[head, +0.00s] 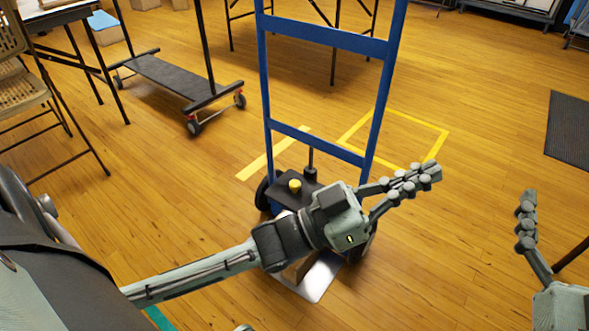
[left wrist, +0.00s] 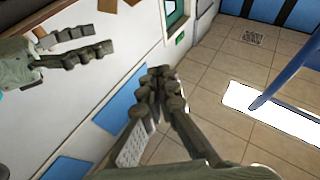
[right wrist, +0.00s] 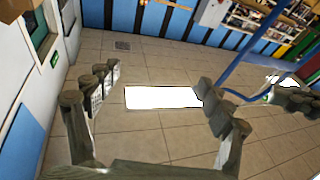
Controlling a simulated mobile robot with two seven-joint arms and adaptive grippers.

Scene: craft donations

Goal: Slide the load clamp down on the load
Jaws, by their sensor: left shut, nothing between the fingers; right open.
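A blue hand truck (head: 264,75) stands upright in the middle of the head view. The load clamp (head: 313,192), a black plate with a yellow knob (head: 295,186) and a dark upright rod, sits low between its rails. Below is the metal toe plate (head: 322,278). My left forearm crosses in front and hides most of whatever is there; a brown edge shows beneath the arm. My left gripper (head: 428,175) is shut and empty, right of the clamp, past the right rail; its fingers (left wrist: 160,80) meet in the left wrist view. My right gripper (right wrist: 160,85) is open and empty, farther right.
A low black cart (head: 170,75) on casters stands at the back left. A folding chair (head: 25,85) and tables are at the left. A dark mat (head: 570,130) lies at the right. Yellow tape marks the wooden floor behind the hand truck. The floor between truck and mat is clear.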

